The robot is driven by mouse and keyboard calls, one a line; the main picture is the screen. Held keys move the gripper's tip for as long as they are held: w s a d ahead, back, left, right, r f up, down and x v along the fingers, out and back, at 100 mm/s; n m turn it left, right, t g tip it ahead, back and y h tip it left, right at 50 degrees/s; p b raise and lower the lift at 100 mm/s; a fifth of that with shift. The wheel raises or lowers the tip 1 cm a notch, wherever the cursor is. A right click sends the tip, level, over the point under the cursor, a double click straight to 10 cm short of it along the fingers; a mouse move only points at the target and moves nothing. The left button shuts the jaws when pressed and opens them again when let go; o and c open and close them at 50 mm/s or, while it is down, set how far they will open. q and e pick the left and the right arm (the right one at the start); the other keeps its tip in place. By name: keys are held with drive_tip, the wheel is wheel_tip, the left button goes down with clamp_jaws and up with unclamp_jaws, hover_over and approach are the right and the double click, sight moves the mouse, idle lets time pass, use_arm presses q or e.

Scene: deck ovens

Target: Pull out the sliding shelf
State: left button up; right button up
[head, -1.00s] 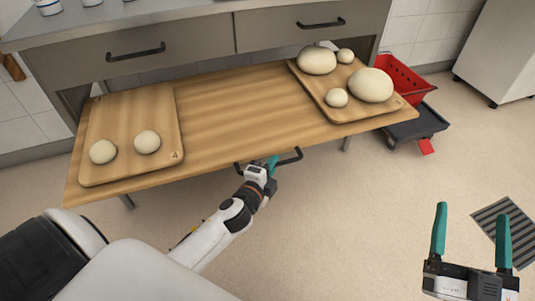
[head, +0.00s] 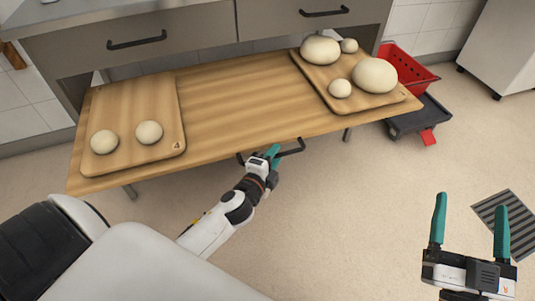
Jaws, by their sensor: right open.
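The wooden sliding shelf (head: 225,106) sticks out from below the drawers, and bare wood shows across its middle. Its dark bar handle (head: 291,150) is on the front edge. My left gripper (head: 272,153) has its teal fingers at this handle and appears shut on it; the wrist partly hides the grip. My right gripper (head: 469,228) is open and empty over the floor at the lower right, well apart from the shelf.
On the shelf lie a left board (head: 130,110) with two dough balls and a right board (head: 364,101) with several dough pieces. A red basket (head: 404,72) on a dark dolly (head: 425,118) stands right of the shelf. Open floor lies in front.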

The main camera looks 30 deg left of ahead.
use_arm(q)
drive_tip(key=s+r+p, duration=0.1)
drive_tip(key=s, duration=1)
drive_tip(key=shift+s+d+r, duration=0.25)
drive_tip(key=shift+d+r, duration=0.1)
drive_tip(key=shift+d, duration=0.05)
use_arm(e)
drive_tip(key=shift+w+d+f+g+h, duration=0.1)
drive_tip(key=shift+f+g+h, duration=0.15)
drive_tip(key=shift+f+g, duration=0.5)
drive_tip(key=shift+w+d+f+g+h, duration=0.15)
drive_tip(key=shift+f+g, duration=0.35)
drive_tip(key=shift+f, duration=0.5)
drive_tip(key=shift+w+d+f+g+h, duration=0.1)
drive_tip(key=shift+f+g+h, duration=0.2)
drive_tip(key=shift+f+g, duration=0.45)
drive_tip(key=shift+f, duration=0.1)
